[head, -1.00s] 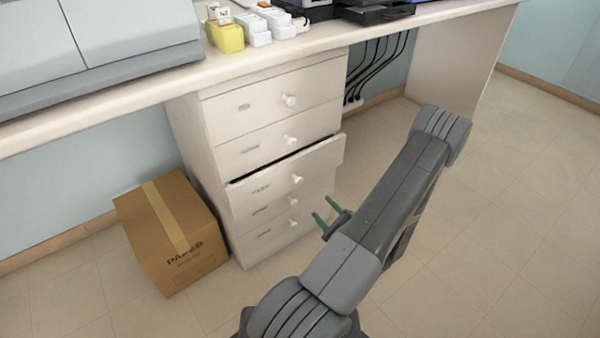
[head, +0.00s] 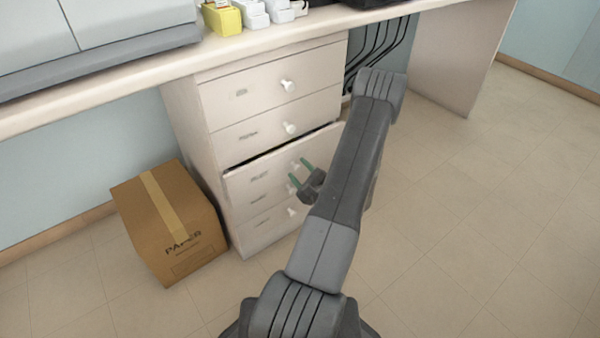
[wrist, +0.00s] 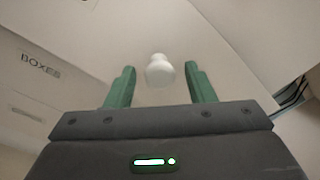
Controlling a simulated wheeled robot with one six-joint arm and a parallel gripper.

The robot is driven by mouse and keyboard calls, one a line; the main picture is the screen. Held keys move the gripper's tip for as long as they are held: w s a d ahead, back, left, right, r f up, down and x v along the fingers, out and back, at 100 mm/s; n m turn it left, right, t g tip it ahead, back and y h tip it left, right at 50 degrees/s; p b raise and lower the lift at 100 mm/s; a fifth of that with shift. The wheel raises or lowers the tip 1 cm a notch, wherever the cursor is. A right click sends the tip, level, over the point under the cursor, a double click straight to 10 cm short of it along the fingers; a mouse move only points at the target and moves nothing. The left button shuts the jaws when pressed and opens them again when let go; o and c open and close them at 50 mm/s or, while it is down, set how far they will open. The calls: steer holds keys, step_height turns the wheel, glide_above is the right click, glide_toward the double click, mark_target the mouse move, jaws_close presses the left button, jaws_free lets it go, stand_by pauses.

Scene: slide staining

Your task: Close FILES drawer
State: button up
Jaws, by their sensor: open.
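A pale drawer (head: 273,172), third from the top of the white cabinet, is pulled out slightly, with a dark gap along its top edge. I cannot read its label in the head view. My gripper (head: 299,168) is open in front of this drawer, its green fingers pointing at the front. In the wrist view a round white knob (wrist: 159,71) shows between and beyond the open fingers of my gripper (wrist: 160,72). I cannot tell whether the fingers touch the drawer. A label reading BOXES (wrist: 40,65) is on a panel at the left, across an edge from the knob's panel.
The other drawers, such as the top one (head: 262,92), look shut. A cardboard box marked PAPER (head: 170,225) stands on the floor left of the cabinet. The counter (head: 150,80) runs above. Dark cables (head: 378,50) hang right of the cabinet. The floor at right is clear.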

mark_target(293, 163)
jaws_close()
steer(key=shift+b+x, duration=0.65)
steer(key=shift+x, duration=0.9)
steer(key=shift+w+a, duration=0.2)
steer(key=shift+r, duration=0.1)
jaws_free()
steer(key=shift+w+a, duration=0.1)
